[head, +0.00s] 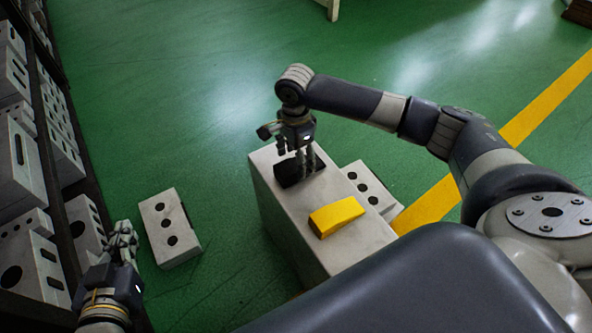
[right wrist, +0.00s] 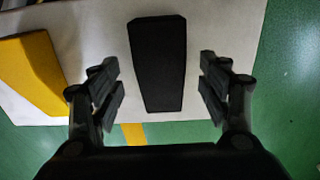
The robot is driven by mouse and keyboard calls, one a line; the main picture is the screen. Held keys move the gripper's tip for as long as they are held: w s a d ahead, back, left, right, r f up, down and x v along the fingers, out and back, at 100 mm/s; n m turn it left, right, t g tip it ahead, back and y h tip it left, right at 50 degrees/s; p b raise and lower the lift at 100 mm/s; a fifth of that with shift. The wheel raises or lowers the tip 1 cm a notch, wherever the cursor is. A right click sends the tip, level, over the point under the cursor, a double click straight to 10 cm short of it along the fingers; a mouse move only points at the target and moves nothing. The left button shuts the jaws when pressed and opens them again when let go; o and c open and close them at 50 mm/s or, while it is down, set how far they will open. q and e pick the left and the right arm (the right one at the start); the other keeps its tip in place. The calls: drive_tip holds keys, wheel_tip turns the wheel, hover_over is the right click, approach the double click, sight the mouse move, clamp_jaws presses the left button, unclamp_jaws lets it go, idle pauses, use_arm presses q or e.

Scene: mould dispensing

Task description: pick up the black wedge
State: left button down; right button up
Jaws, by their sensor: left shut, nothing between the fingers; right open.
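The black wedge (head: 288,173) lies on top of a light grey block (head: 352,247) in the head view. In the right wrist view the wedge (right wrist: 157,64) lies between the fingers, with a gap on each side. My right gripper (head: 301,168) is open above the wedge and hides part of it in the head view; it also shows in the right wrist view (right wrist: 160,88). My left gripper (head: 122,240) is shut and empty at the lower left, away from the wedge.
A yellow wedge (head: 337,216) lies on the same block, nearer to me; it also shows in the right wrist view (right wrist: 30,72). Grey blocks with holes (head: 169,227) (head: 371,188) stand on the green floor. A rack of grey blocks (head: 18,170) lines the left side.

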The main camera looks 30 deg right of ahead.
sight(296, 164)
use_arm(q)
wheel_tip(296, 164, up, 8)
drive_tip(key=w+d+t+h+b, duration=0.1)
drive_tip(key=w+t, duration=0.1)
drive_tip(key=t, duration=0.2)
drive_tip(key=shift+d+t+h, duration=0.3)
use_arm(e)
wheel_tip(296, 164, down, 3)
drive_tip(key=shift+f, duration=0.15)
use_arm(q)
drive_tip(key=shift+r, duration=0.1)
use_arm(e)
drive_tip(key=c, duration=1.3)
